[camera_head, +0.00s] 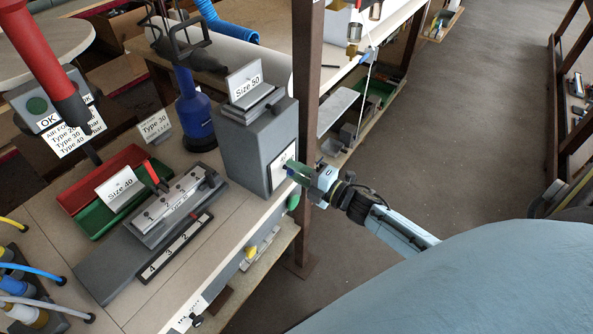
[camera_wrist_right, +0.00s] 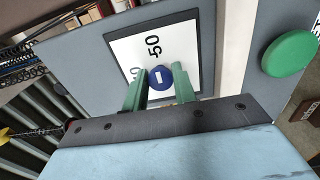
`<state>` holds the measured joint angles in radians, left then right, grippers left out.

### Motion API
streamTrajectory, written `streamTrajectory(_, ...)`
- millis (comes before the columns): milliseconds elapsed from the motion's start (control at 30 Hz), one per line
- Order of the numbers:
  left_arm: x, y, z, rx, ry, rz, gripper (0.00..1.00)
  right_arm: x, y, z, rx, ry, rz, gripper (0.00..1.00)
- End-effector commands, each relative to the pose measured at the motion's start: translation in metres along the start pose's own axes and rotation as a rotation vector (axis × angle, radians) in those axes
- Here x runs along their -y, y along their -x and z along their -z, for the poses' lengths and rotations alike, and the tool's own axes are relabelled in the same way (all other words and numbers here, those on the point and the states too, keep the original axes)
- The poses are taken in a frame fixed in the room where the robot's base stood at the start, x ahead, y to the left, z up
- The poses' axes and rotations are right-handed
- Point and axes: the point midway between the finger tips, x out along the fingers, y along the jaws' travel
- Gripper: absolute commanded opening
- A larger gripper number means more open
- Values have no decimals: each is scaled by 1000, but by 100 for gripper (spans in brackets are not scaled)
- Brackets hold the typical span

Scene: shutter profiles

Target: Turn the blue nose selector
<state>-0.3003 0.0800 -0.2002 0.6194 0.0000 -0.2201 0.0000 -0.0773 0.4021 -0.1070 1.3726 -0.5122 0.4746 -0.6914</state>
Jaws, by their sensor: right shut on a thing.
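The blue nose selector (camera_wrist_right: 160,77) is a small round knob with a white mark, on a white plate (camera_wrist_right: 131,44) with a dark frame. The plate reads "50"; another number is partly hidden behind a finger. The plate is on the side of the grey box (camera_head: 252,140) labelled "Size 50". My right gripper (camera_wrist_right: 160,88) has its green fingers on both sides of the knob and is shut on it. In the head view, the right gripper (camera_head: 297,175) reaches the plate from the right. My left gripper is not in view.
A green round button (camera_wrist_right: 290,53) is beside the plate in the wrist view. A blue bottle-shaped tool (camera_head: 194,108), red and green trays (camera_head: 98,180) and a grey fixture (camera_head: 175,210) are on the bench.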

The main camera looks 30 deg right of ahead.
Motion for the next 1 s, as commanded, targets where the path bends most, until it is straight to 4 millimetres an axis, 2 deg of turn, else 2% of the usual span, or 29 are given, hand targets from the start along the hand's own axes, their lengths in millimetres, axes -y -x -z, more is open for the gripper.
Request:
streamTrajectory(233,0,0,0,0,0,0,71,0,0,0,0,-2,0,4)
streamTrajectory(267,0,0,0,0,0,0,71,0,0,0,0,-2,0,31)
streamTrajectory(400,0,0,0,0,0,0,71,0,0,0,0,-1,0,47)
streamTrajectory(767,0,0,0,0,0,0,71,1,6,0,1,0,1,47)
streamTrajectory(867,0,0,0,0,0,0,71,1,20,0,0,1,3,47)
streamTrajectory(1000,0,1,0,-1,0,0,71,2,49,1,1,-1,5,47)
